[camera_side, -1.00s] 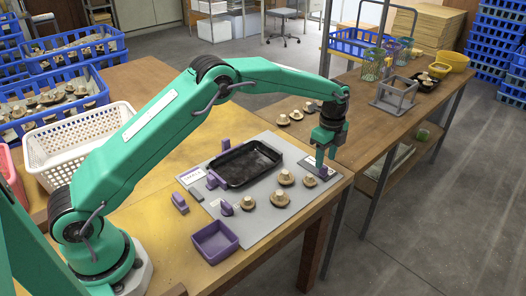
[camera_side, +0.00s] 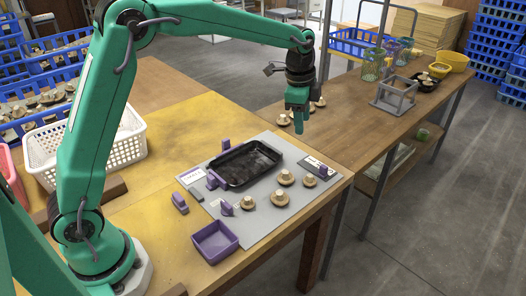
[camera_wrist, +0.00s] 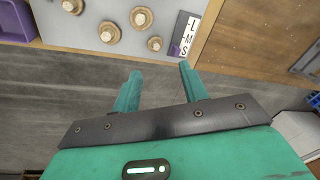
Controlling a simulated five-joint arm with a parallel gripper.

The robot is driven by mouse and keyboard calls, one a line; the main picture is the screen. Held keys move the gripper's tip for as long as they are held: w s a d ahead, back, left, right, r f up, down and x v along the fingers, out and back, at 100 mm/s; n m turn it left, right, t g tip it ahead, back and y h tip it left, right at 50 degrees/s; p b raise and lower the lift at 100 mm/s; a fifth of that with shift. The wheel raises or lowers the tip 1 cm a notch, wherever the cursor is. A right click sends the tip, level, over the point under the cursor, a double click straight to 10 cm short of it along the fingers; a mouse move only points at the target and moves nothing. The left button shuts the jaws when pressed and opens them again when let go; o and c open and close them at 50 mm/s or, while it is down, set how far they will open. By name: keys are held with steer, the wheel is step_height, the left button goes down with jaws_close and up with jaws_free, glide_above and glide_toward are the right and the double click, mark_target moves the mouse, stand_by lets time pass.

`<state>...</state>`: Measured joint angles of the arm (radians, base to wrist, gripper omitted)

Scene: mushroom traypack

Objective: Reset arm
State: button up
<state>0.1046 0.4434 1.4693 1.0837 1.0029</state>
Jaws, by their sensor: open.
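A black tray (camera_side: 232,183) lies on the mat and looks empty. Several brown mushrooms (camera_side: 279,197) sit on the mat in front of the tray; they also show in the wrist view (camera_wrist: 109,33). A size card (camera_side: 314,166) with a purple holder lies at the mat's right corner; it also shows in the wrist view (camera_wrist: 186,36).
A purple bin (camera_side: 215,241) stands at the mat's front. A white basket (camera_side: 128,145) stands at the left. On the bench behind are a grey frame (camera_side: 393,96), loose mushrooms and wire baskets. An upright grey post (camera_side: 323,60) stands close to my gripper.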

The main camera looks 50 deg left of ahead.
steer(key=s+a+r+n+t, duration=0.1)
steer(key=s+a+r+n, duration=0.15)
steer(key=s+r, duration=0.45)
steer(key=s+a+f+n+t, duration=0.1)
steer(key=s+n, duration=0.4)
steer(key=s, duration=0.6)
steer(key=s+a+f+n+t, duration=0.1)
steer(key=s+n, duration=0.4)
steer(key=s, duration=0.7)
steer(key=shift+s+a+t, duration=0.2)
steer(key=shift+a+t, duration=0.3)
